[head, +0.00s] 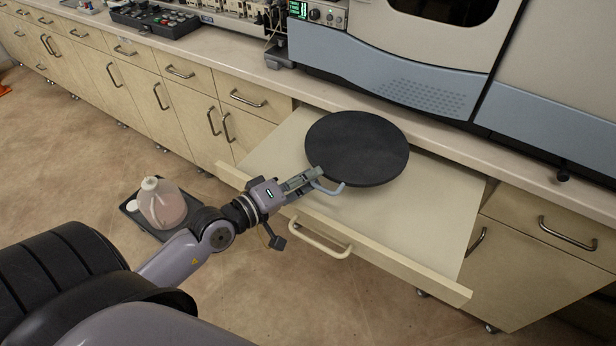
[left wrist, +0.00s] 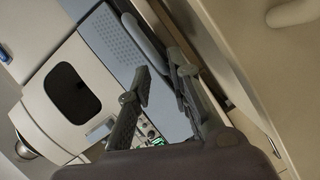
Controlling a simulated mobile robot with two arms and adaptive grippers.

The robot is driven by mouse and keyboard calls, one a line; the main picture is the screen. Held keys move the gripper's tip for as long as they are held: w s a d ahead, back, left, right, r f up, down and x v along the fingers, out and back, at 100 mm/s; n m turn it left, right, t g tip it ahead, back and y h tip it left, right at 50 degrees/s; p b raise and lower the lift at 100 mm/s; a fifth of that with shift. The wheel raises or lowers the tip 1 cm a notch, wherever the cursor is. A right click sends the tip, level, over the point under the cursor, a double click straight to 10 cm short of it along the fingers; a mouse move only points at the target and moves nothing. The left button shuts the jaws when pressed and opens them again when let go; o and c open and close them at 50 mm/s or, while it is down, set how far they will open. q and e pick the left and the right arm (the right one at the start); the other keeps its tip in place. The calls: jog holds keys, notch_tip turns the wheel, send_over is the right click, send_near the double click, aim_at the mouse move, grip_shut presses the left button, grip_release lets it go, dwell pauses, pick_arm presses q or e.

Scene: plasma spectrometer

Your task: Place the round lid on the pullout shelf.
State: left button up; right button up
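The round lid (head: 358,145) is a flat black disc with a light blue-grey handle (head: 331,190) on its near side. In the head view it is level over the pale pullout shelf (head: 440,210), towards the back; I cannot tell whether it touches the surface. My left gripper (head: 317,173) is at the left end of the handle, overlapping it in the picture. In the left wrist view its two fingers (left wrist: 162,70) stand apart; no clear grip on the handle shows. My right gripper is out of view.
The shelf is pulled out below the counter (head: 455,150), with a pale handle (head: 320,241) on its front. A large spectrometer (head: 390,70) stands behind. A jug (head: 162,203) sits in a dark floor tray (head: 200,206). Bare shelf shows right and left of the lid.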

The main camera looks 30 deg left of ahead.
pick_arm(q)
jog(key=shift+o, duration=0.8)
jog(key=shift+r, duration=0.15)
jog(key=shift+r+p, duration=0.3)
jog(key=shift+p, duration=0.05)
jog(key=shift+s+a, duration=0.2)
jog(key=shift+s, duration=0.35)
jog(key=b+v, duration=0.3)
jog(key=v, duration=0.8)
jog(key=shift+r, duration=0.35)
jog(key=shift+w, duration=0.1)
